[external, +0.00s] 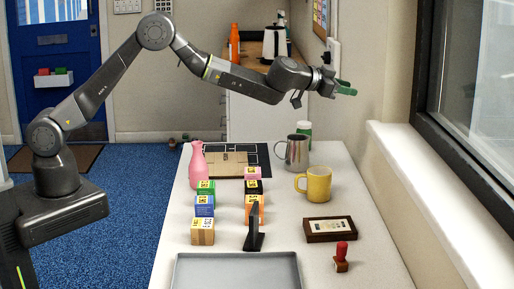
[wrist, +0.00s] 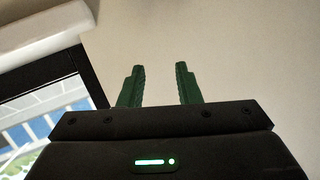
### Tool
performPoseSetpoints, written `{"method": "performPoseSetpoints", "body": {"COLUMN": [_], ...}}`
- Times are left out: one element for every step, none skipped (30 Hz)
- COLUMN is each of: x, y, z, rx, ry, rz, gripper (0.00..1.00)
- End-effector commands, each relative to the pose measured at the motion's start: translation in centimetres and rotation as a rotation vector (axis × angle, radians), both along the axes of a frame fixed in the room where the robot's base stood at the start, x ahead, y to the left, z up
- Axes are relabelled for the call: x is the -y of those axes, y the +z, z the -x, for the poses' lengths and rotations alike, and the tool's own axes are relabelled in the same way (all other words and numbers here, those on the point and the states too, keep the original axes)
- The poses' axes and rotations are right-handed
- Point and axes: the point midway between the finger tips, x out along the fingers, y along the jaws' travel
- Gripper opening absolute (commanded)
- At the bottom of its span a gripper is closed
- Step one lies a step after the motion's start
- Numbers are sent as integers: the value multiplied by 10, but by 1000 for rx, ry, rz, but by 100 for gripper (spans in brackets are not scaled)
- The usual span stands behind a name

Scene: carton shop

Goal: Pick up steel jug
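The steel jug (external: 296,153) stands upright towards the back of the white table, with its handle to the left. My gripper (external: 347,88) is held high above the table, up and to the right of the jug and well apart from it. In the wrist view the two green fingers of my gripper (wrist: 160,86) are spread with an empty gap between them. The wrist view shows only wall and window, not the jug.
A yellow mug (external: 318,184) stands just in front of the jug, and a green-lidded container (external: 305,130) behind it. A pink bottle (external: 198,166), several small boxes (external: 204,205), a framed plaque (external: 330,229), a stamp (external: 341,257) and a grey tray (external: 236,274) share the table.

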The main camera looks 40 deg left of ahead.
Motion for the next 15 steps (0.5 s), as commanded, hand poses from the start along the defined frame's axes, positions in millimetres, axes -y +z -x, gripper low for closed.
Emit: {"method": "performPoseSetpoints", "body": {"x": [-5, -10, -17, -24, -30, -39, -46, -53, -63, -71, -78, -89, -96, -103, -112], "y": [-16, -24, -34, -43, -52, -64, -73, -83, -96, -106, -116, -129, -138, -147, -158], "z": [-2, -3, -4, -4, -3, 0, 2, 5, 11, 16, 22, 31, 38, 46, 56], "rx": [-20, -31, -47, -56, -67, -77, -85, -93, -99, -103, -107, -108, -108, -105, -100], "ry": [92, 151, 232, 293, 354, 437, 500, 562, 648, 711, 773, 859, 919, 979, 1053], "rz": [50, 82, 123, 150, 176, 210, 233, 254, 278, 294, 307, 323, 332, 339, 346], "gripper": [30, 30, 30, 30, 30, 30, 30, 30, 30, 30, 30, 30, 30, 30, 30]}}
